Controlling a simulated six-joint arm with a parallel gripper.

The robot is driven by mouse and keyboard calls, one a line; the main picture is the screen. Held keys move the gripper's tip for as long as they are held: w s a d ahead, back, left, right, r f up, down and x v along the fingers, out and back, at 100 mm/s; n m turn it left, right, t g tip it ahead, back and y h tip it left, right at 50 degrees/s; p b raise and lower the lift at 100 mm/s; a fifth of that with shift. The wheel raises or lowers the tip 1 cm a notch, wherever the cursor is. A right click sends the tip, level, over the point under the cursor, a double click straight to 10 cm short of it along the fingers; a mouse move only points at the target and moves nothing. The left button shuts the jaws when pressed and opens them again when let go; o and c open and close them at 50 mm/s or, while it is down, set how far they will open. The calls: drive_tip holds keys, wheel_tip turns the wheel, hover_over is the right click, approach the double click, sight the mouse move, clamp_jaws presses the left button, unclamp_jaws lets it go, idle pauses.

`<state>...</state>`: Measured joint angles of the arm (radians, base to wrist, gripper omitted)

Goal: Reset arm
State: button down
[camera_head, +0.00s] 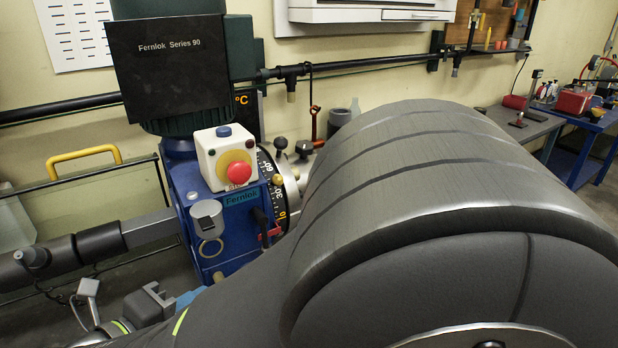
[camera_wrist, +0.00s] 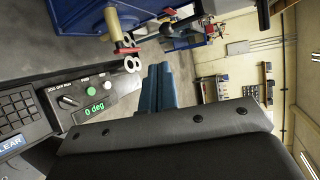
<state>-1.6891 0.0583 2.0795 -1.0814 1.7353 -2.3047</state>
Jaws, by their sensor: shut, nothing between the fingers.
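My gripper (camera_wrist: 159,70) shows in the wrist view as two blue fingers side by side, shut with nothing between them. They point up in that picture, clear of the bench and touching nothing. My large grey arm link (camera_head: 440,190) fills the middle and right of the head view and hides much of the bench. The gripper cannot be made out for certain there.
The blue Fernlok machine (camera_head: 190,215) with a red stop button (camera_head: 239,172) and numbered dial (camera_head: 284,195) stands left of my arm. A control box (camera_wrist: 95,105) reads "0 deg" beside a keypad (camera_wrist: 18,115). A blue side table (camera_head: 590,122) stands far right.

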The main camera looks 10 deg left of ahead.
drive_tip(key=shift+w, duration=0.1)
drive_tip(key=r+x, duration=0.1)
drive_tip(key=x, duration=1.2)
drive_tip(key=shift+w+d+f, duration=0.15)
drive_tip(key=shift+w+d, duration=0.2)
drive_tip(key=shift+w, duration=0.05)
idle(0.4)
idle(1.6)
